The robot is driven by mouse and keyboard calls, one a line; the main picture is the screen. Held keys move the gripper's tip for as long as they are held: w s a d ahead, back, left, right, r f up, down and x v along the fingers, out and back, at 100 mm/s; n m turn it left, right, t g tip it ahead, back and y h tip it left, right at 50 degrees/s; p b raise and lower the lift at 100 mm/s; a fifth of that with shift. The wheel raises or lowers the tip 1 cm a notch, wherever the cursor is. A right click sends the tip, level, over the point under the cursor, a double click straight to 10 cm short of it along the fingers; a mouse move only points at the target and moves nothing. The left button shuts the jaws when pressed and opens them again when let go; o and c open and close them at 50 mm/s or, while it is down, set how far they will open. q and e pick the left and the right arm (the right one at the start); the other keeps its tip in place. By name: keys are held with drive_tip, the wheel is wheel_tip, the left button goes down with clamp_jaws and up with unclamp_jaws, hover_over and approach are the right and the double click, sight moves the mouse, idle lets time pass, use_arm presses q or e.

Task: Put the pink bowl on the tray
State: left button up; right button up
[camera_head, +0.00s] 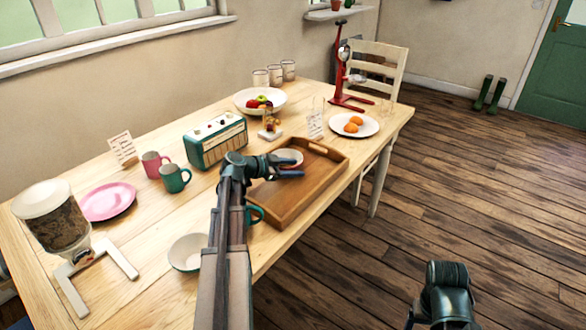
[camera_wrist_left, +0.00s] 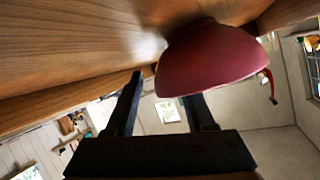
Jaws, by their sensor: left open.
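The pink bowl (camera_head: 289,157) sits upright on the wooden tray (camera_head: 282,208), near its back left edge. Its pale inside shows in the head view and its dark pink outside in the left wrist view (camera_wrist_left: 212,60). My left gripper (camera_head: 292,170) is open at the bowl's near side. In the left wrist view one finger is clear of the bowl, and the bowl hides the other finger's tip (camera_wrist_left: 163,85). I cannot tell if they touch. My right arm's end (camera_head: 445,295) shows at the lower right; its jaws are not clear.
A teal radio (camera_head: 216,140), pink mug (camera_head: 154,164) and teal mug (camera_head: 174,178) stand left of the tray. A white bowl (camera_head: 186,252) and another teal mug (camera_head: 253,215) are near the front edge. A plate of oranges (camera_head: 366,127) lies behind the tray. The tray's front is clear.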

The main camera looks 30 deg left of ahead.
use_arm(q)
drive_tip(key=shift+s+r+p, duration=0.2)
drive_tip(key=shift+r+p, duration=0.05)
drive_tip(key=shift+p, duration=0.05)
drive_tip(key=p+v, duration=0.4)
drive_tip(key=v, duration=0.6)
drive_tip(key=shift+s+a+r, duration=0.1)
drive_tip(key=shift+r, duration=0.05)
drive_tip(key=shift+s+a+r, duration=0.15)
drive_tip(key=shift+s+a, duration=0.1)
drive_tip(key=shift+s, duration=0.3)
